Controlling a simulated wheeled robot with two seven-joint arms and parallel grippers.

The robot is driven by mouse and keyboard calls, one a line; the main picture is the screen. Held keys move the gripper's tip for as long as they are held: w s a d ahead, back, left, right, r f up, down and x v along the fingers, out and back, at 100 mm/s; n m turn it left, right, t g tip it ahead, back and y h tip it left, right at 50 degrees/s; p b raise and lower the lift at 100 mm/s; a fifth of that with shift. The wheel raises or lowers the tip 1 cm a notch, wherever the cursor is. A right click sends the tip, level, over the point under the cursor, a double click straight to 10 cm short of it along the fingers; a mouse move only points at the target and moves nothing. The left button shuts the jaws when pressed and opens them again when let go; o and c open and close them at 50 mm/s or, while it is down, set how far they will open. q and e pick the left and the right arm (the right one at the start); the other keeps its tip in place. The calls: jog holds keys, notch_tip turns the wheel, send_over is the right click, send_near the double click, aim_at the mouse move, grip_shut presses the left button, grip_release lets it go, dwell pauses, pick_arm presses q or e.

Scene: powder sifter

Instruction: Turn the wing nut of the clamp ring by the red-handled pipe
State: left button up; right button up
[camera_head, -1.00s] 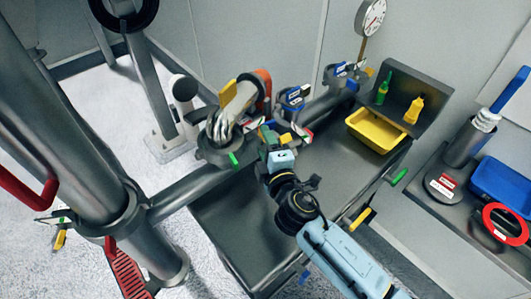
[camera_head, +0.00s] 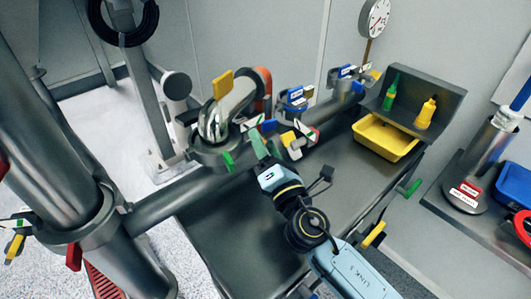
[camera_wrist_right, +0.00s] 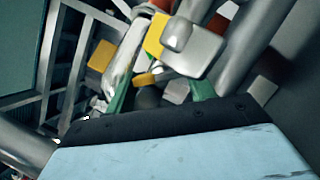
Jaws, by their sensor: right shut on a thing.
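My right gripper (camera_head: 273,148) is in the middle of the head view, at the pipe fittings above the grey table. In the right wrist view its two green fingers (camera_wrist_right: 158,92) are on either side of a small yellow wing nut (camera_wrist_right: 147,78), and it is shut on it. A yellow piece (camera_head: 290,138) shows beside the fingertips in the head view. The clamp ring there is mostly hidden by the gripper and fittings. An orange-red pipe part (camera_head: 263,84) stands behind. Another clamp ring (camera_head: 95,228) is around the thick pipe at left. My left gripper is not in view.
A metal pot-like fitting (camera_head: 214,150) with a yellow tab stands left of my gripper. Clamps with blue tags (camera_head: 294,98) are behind it. The grey table (camera_head: 335,180) has free room.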

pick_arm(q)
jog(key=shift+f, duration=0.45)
pick_arm(e)
jog(key=shift+n, duration=0.4)
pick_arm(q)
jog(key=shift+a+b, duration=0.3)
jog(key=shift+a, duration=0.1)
pick_arm(e)
jog(key=o, duration=1)
pick_arm(q)
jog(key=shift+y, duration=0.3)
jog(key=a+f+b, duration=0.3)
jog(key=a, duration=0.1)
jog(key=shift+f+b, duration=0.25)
jog(key=shift+b, duration=0.05)
pick_arm(e)
jog(key=v, duration=1.3)
jog(key=shift+s+d+f, duration=0.1)
jog(key=shift+d+f, duration=0.05)
jog(key=shift+d, duration=0.05)
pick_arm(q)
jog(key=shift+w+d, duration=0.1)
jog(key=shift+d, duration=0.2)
pick_arm(e)
jog(key=shift+s, duration=0.1)
